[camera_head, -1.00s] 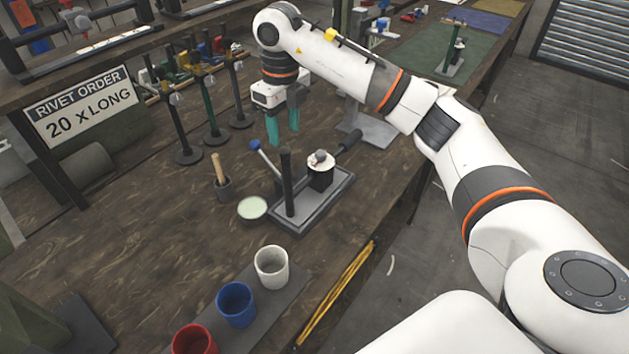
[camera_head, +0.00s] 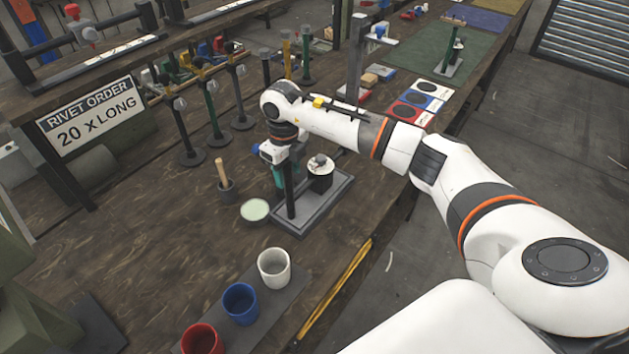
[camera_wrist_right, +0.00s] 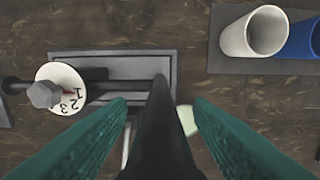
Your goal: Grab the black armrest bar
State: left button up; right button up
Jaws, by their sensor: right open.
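A black upright bar (camera_head: 289,192) stands on the grey base tray (camera_head: 325,205) of a small press; I take it as the armrest bar. My right gripper (camera_head: 278,177) is at its upper part, partly hidden by my wrist. In the right wrist view, the bar (camera_wrist_right: 158,125) rises between the two green fingers of the open right gripper (camera_wrist_right: 158,103). A gap shows on each side of the bar. Behind it in that view lies the tray (camera_wrist_right: 110,66) with a numbered white dial (camera_wrist_right: 62,84). My left gripper is not in view.
A pale green round dish (camera_head: 255,210) and a dark pot with a wooden handle (camera_head: 224,180) stand left of the press. White (camera_head: 274,266), blue (camera_head: 239,302) and red (camera_head: 201,340) cups stand in front. Several upright stands line the back. The table left of the dish is clear.

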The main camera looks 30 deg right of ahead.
grip_shut()
jog(key=shift+r, duration=0.1)
dwell(0.4)
